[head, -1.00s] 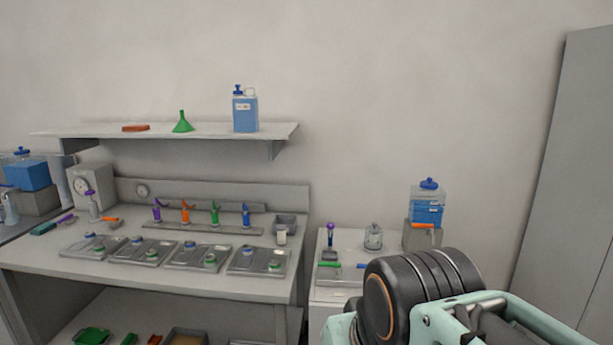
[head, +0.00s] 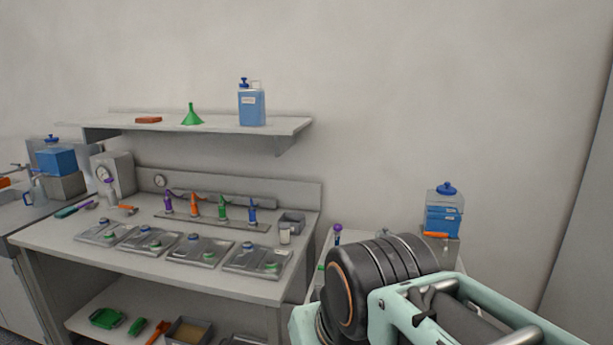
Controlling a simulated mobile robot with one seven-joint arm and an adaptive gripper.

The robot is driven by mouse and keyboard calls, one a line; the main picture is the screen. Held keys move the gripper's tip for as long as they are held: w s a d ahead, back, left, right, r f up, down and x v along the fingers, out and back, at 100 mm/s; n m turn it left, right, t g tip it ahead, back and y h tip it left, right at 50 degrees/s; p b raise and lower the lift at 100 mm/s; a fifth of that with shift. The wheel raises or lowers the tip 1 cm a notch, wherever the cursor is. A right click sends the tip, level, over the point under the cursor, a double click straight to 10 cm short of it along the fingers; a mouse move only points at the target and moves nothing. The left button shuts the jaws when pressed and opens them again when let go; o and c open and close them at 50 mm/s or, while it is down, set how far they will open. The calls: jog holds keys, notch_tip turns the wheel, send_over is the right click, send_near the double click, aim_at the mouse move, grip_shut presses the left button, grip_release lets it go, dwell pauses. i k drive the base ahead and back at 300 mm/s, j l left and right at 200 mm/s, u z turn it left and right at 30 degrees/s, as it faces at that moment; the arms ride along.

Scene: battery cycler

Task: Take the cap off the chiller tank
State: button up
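Two tanks with blue caps are in the head view, and no readable label shows which is the chiller tank. The right tank (head: 444,222) is clear with blue liquid and stands on a grey block with an orange piece at its front. Its blue cap (head: 446,188) sits on top. The left tank (head: 56,161) is blue, on a grey block at the far left, with a blue cap (head: 52,140) on top. My arm covers the lower right of the picture, in front of the right-hand stand. My gripper is out of view.
A wide bench (head: 150,262) holds several grey trays and a rack of coloured tools. A wall shelf (head: 220,122) bears a blue jug (head: 251,106), a green funnel (head: 192,115) and a red block. A tall grey panel (head: 585,235) stands at the right edge.

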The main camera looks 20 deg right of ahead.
aim_at(446, 190)
jog(key=i+l+u, duration=0.1)
jog(key=l+u, duration=0.25)
jog(key=l, duration=1.25)
jog(key=l+u, duration=0.1)
jog(key=l, duration=1.45)
